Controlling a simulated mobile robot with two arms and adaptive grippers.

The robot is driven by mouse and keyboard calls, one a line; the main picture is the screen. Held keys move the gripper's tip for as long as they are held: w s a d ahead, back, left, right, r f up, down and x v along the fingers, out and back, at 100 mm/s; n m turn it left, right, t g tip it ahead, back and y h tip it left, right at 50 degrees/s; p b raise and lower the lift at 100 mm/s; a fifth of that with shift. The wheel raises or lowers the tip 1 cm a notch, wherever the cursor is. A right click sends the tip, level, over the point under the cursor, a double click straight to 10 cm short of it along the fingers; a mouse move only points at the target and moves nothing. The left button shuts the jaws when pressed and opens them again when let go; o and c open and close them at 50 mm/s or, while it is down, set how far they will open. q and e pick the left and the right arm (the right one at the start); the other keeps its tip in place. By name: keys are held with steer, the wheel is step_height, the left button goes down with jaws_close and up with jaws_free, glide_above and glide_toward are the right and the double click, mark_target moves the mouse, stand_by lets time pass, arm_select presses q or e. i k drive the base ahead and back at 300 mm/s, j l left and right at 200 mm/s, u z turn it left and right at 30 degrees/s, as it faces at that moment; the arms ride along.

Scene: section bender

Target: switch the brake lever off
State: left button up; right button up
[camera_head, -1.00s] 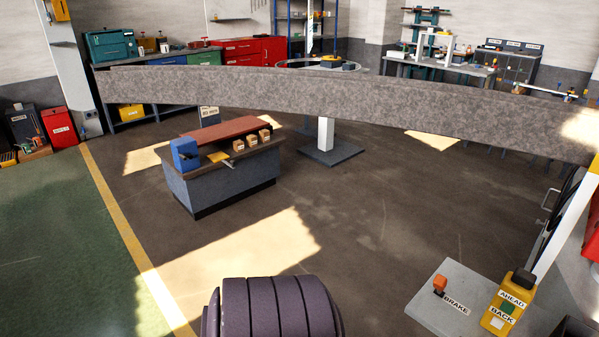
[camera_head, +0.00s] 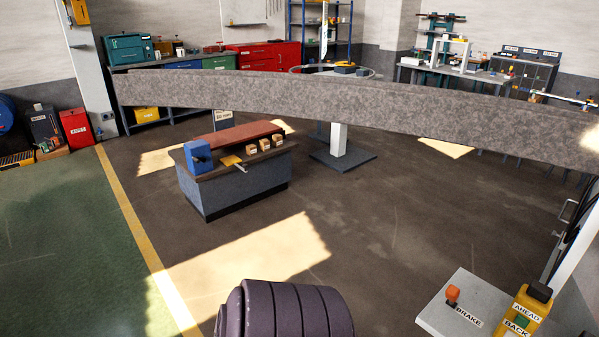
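The brake lever (camera_head: 452,295) has an orange-red knob and stands on a light grey panel (camera_head: 433,319) at the lower right. The label BRAKE (camera_head: 468,317) is beside it on the panel. I cannot tell from its angle which setting it is in. Neither of my grippers is in the head view.
A yellow control box (camera_head: 523,312) marked AHEAD and BACK stands right of the lever. A long curved grey beam (camera_head: 350,103) spans the view. A dark ribbed roll (camera_head: 290,308) is at the bottom centre. A workbench (camera_head: 235,186) stands beyond; the floor between is clear.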

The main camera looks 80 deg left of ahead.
mark_target(452, 292)
steer(key=j+z, duration=0.45)
steer(key=j, duration=2.55)
steer(key=j+u, duration=0.1)
steer(key=u, duration=0.15)
